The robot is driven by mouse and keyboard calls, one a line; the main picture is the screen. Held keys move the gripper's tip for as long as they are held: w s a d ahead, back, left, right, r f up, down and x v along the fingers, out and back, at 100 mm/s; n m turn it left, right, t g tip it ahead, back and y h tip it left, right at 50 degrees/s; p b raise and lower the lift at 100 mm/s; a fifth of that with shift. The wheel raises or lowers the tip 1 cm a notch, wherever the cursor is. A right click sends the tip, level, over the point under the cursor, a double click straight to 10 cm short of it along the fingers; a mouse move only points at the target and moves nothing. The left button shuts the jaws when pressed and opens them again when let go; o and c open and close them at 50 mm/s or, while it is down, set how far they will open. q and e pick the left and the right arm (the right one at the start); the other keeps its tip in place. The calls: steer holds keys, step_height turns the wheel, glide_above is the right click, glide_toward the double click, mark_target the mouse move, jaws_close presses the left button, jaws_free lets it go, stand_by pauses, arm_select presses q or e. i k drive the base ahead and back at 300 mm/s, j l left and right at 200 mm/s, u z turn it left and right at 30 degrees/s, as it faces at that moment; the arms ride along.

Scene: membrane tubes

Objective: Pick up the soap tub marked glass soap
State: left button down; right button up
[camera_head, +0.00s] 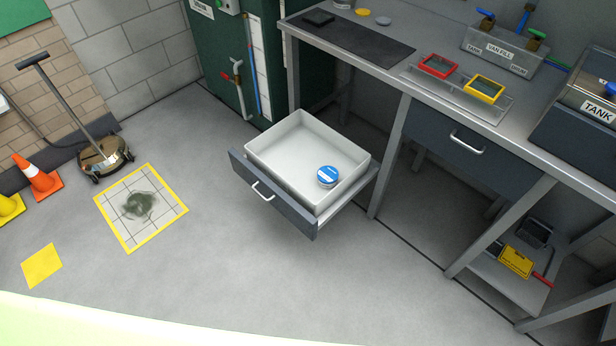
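A small round tub with a blue and white lid (328,176) sits inside the open drawer (287,163), toward its right front corner. The writing on its lid is too small to read, so I cannot tell whether it says glass soap. The drawer has white inner walls and a dark front with a handle (263,190). It is pulled out from under the workbench. Neither of my grippers shows in the head view.
The workbench (401,80) has a dark mat, red and yellow framed trays (438,66), and a tank (590,100). A second drawer (470,145) is shut. A floor cleaner (104,155) and cones (38,176) stand left. The floor before the open drawer is clear.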

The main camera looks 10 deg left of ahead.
mark_target(327, 176)
steer(key=i+j+z, duration=0.7)
steer(key=j, duration=0.2)
steer(key=j+z, duration=0.2)
steer(key=i+j+z, duration=0.1)
steer(key=j+z, duration=0.15)
steer(key=j, duration=0.25)
